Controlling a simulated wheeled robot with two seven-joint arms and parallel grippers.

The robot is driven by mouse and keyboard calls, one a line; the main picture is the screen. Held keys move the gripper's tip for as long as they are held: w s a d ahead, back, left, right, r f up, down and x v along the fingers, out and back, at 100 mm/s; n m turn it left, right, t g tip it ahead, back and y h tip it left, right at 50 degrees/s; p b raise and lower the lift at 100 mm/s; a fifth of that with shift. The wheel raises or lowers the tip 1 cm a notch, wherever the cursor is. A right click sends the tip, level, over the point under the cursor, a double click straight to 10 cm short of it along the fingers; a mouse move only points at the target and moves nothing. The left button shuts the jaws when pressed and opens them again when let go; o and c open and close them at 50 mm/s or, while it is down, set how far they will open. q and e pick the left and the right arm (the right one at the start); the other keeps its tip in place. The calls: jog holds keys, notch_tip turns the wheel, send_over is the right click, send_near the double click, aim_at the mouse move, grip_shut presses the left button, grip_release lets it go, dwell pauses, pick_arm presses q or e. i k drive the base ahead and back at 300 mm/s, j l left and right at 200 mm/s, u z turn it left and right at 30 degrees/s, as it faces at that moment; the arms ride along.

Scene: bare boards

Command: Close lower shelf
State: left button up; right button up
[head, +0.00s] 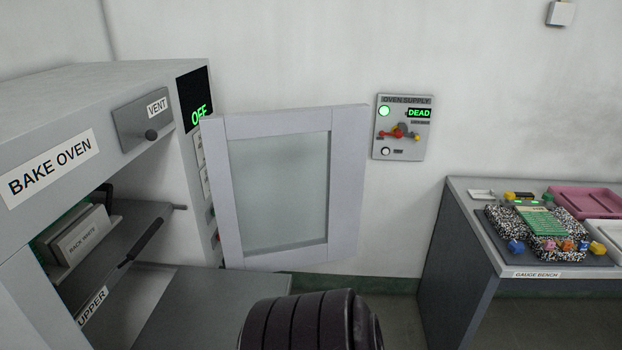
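The bake oven (60,115) stands at the left in the head view with its front open. Its framed glass door (282,190) is swung wide open to the right. The upper shelf (120,262), with a label reading UPPER and a dark handle bar, is inside the opening. Below it a flat grey panel (215,305) sticks out of the oven to the right. It looks like the lower shelf pulled out, but no label on it shows and its front end is cut off by the frame. Neither gripper is in view.
A box labelled RACK WHITE (82,238) sits above the upper shelf. An oven supply panel (402,127) on the wall reads DEAD. A gauge bench (455,225) with trays and small coloured items stands at the right. Floor shows between oven and bench.

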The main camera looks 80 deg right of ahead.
aim_at(200, 308)
jog(key=z, duration=2.3)
